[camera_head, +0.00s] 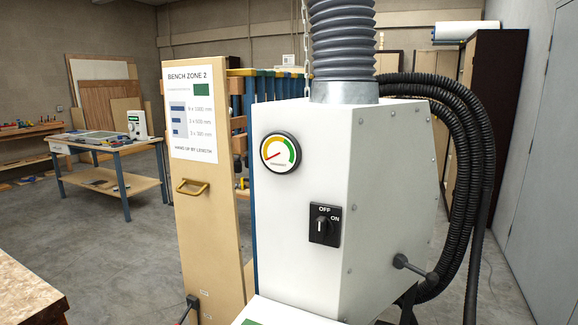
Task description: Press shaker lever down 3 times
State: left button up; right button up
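A dark lever (416,268) sticks out of the lower right side face of a white dust-collector cabinet (300,210). It runs from a round pivot on the panel, slanting slightly down to the right in the picture, to a dark knob. I take it as the shaker lever; no label shows on it. A dial gauge (281,153) on the cabinet front has its needle in the red zone at the left. Below it is a black OFF/ON rotary switch (325,226), its pointer roughly upright near OFF. Neither of my grippers can be made out in this view.
A grey ribbed duct (342,45) rises from the cabinet top. Black hoses (478,160) hang close behind the lever. A wooden Bench Zone 2 panel (205,250) stands left of the cabinet. A workbench (105,150) is farther back. Floor (120,260) is clear at left.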

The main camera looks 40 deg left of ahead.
pick_arm(q)
grip_shut()
dwell(0.8)
dwell(0.9)
